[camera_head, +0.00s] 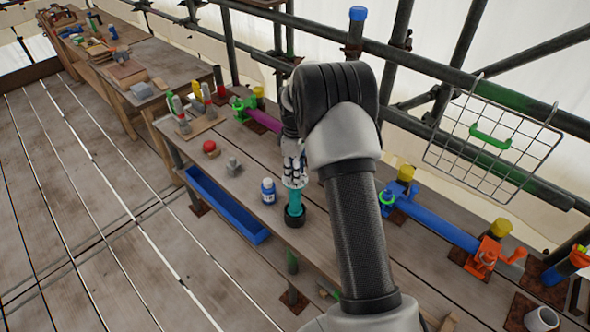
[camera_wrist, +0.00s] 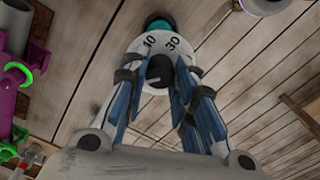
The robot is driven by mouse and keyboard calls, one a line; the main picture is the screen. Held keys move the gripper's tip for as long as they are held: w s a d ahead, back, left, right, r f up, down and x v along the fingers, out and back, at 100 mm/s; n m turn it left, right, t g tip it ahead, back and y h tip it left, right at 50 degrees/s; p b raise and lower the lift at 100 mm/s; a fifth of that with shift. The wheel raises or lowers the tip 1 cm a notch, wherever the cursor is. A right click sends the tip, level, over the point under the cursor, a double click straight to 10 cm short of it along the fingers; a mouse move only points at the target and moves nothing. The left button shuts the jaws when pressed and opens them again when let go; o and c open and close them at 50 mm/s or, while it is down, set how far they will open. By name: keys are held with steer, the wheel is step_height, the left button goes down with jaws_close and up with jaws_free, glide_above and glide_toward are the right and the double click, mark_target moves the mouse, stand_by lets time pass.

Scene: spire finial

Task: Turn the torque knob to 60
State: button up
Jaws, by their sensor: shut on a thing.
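The torque knob (camera_wrist: 159,70) is black and sits in the middle of a white dial (camera_wrist: 161,45). The dial numbers 10 and 30 can be read on its far side; the 60 mark is not visible. A pale line on the knob points toward the lower left. My gripper (camera_wrist: 161,73) reaches over the dial with its blue-grey fingers on both sides of the knob, shut on it. In the head view, my gripper (camera_head: 293,165) is above the teal tool body (camera_head: 294,197), which stands upright in a black base (camera_head: 294,216). The knob is hidden there.
A blue-labelled bottle (camera_head: 268,191) stands just left of the tool on the wooden bench (camera_head: 235,205). A red-topped piece (camera_head: 210,148) and a grey block (camera_head: 233,167) lie farther left.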

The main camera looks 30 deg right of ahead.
steer(key=n, duration=0.3)
steer(key=shift+n, duration=0.5)
steer(key=o, duration=1.1)
step_height(320, 180, up, 12)
stand_by(0.3)
stand_by(0.4)
